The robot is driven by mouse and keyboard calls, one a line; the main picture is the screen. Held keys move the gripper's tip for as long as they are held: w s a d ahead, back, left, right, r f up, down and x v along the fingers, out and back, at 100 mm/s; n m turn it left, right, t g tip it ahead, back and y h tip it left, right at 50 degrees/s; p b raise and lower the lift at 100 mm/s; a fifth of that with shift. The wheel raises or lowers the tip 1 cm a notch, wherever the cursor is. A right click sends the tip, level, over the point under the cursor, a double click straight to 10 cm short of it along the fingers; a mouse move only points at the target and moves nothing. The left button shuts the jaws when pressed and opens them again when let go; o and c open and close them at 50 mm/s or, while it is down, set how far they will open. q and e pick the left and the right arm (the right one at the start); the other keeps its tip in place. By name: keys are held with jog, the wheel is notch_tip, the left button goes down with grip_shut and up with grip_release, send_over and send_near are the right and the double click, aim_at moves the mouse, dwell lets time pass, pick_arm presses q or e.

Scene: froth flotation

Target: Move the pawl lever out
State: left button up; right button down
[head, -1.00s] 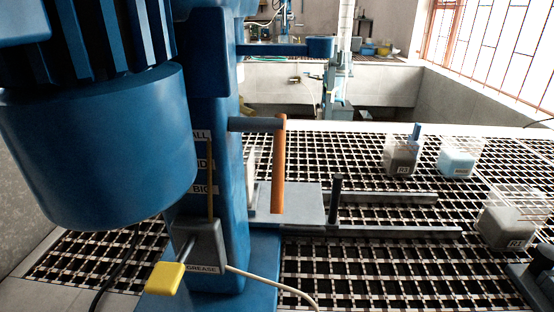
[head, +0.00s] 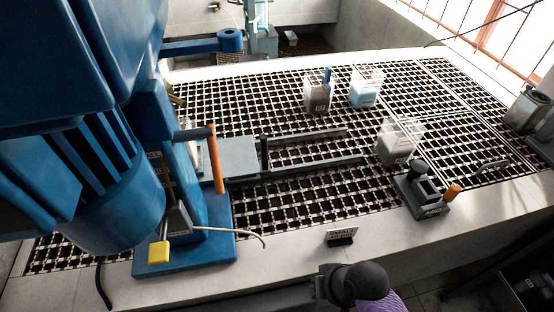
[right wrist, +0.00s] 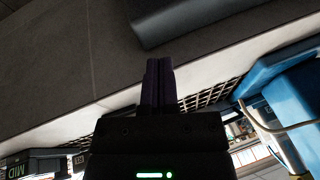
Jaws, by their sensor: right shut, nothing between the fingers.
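The blue flotation machine (head: 150,110) stands at the left of the bench in the head view. A short lever with a yellow grip (head: 159,253) sticks out from a grey bracket (head: 178,222) low on its column, below the size labels. A longer lever with an orange handle (head: 216,160) hangs from an arm higher on the column. Which one is the pawl lever is not marked. My right gripper (right wrist: 158,62) shows in the right wrist view, its dark fingers together and empty, apart from the machine's blue base (right wrist: 285,85). My left gripper is not in view.
A grey sliding plate (head: 238,158) lies beside the column. Clear boxes (head: 397,143) stand on the grating. A black fixture with an orange knob (head: 425,195) and a small sign (head: 341,236) stand near the front edge. A pale hose (head: 245,234) crosses the front.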

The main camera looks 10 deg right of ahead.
aim_at(215, 159)
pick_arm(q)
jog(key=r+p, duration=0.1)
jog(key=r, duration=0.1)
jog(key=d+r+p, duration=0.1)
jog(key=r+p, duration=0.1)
pick_arm(e)
jog(key=w+a+r+m+t+y, duration=0.1)
jog(key=w+r+m+y, duration=0.4)
jog(key=r, duration=0.6)
jog(key=w+a+r+m+t+y, duration=0.1)
jog(key=w+a+r+m+y, duration=0.1)
jog(key=w+r+m+y, duration=0.3)
jog(key=w+r, duration=0.3)
jog(key=r, duration=0.4)
jog(key=shift+a+t, duration=0.2)
jog(key=shift+t, duration=0.1)
jog(key=shift+w, duration=0.15)
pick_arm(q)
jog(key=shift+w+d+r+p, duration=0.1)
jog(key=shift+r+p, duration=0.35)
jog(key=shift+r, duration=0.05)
pick_arm(e)
jog(key=a, duration=0.9)
jog(key=shift+w+a+f, duration=0.2)
jog(key=shift+w+f, duration=0.15)
jog(key=shift+w, duration=0.05)
